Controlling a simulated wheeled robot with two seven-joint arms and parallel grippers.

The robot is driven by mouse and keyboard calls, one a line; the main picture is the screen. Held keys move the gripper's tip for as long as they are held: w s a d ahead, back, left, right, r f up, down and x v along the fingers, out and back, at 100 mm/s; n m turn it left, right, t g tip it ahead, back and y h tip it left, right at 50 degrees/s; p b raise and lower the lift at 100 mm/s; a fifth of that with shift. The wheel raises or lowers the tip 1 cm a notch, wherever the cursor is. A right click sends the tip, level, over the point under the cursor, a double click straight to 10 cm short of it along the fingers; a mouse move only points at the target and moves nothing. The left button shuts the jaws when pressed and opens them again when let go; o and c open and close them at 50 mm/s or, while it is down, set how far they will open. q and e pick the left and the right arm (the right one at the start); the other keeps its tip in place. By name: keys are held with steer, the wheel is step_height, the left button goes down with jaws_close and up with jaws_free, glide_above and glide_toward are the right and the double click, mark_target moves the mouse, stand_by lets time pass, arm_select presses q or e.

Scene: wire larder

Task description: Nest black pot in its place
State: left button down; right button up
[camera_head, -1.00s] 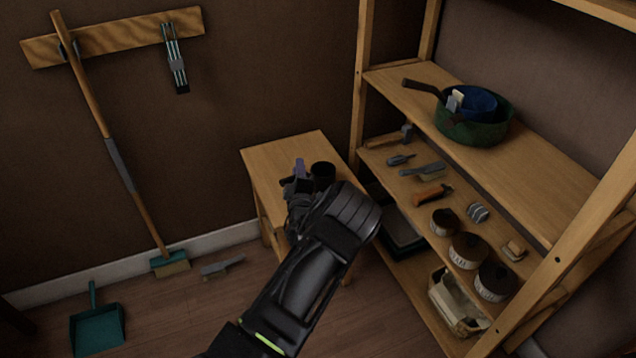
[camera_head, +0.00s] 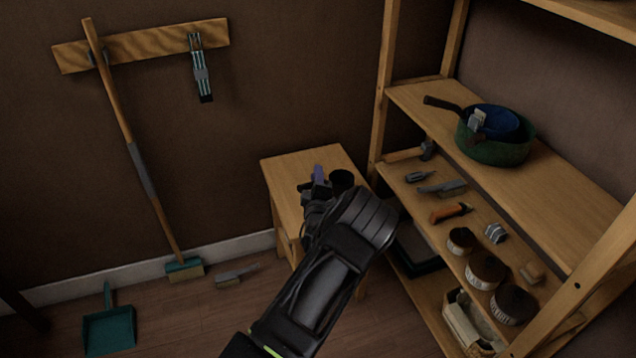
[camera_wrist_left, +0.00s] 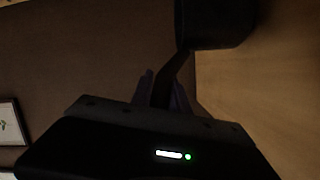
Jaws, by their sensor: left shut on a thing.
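The black pot (camera_head: 342,181) is small and dark, and shows over the small wooden table, just right of my left gripper (camera_head: 319,182). In the left wrist view the pot (camera_wrist_left: 214,22) is at the top, its dark handle (camera_wrist_left: 174,72) running down between the fingers of my left gripper (camera_wrist_left: 163,92). The gripper is shut on that handle. Whether the pot touches the table top is not clear. A green pot (camera_head: 505,155) stands on the upper rack shelf with a blue pot (camera_head: 492,120) inside it. My right gripper is not in view.
The small table (camera_head: 285,185) stands left of the wooden rack (camera_head: 567,190). The upper shelf is bare to the front right of the green pot. The lower shelf holds brushes, an orange-handled tool (camera_head: 450,213) and several round tins. A broom (camera_head: 140,160) leans on the wall.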

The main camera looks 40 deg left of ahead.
arm_select(q)
step_height(320, 180, up, 8)
steer(key=shift+d, duration=0.1)
stand_by(0.7)
steer(key=s+d+r+m+t+h, duration=0.1)
steer(key=s+d+r+m+h, duration=0.1)
steer(key=d, duration=0.8)
steer(key=s+d+r+m+t+h, duration=0.1)
steer(key=s+d+r+m+h, duration=0.2)
steer(key=d+r+m+h, duration=0.2)
steer(key=s+d+r+m+h, duration=0.3)
steer(key=d+r+h, duration=0.3)
steer(key=d, duration=0.9)
steer(key=m+h, duration=0.1)
steer(key=h, duration=0.2)
steer(key=shift+s+d+t, duration=0.15)
steer(key=shift+d+t, duration=0.05)
steer(key=shift+t, duration=0.2)
steer(key=shift+r, duration=0.1)
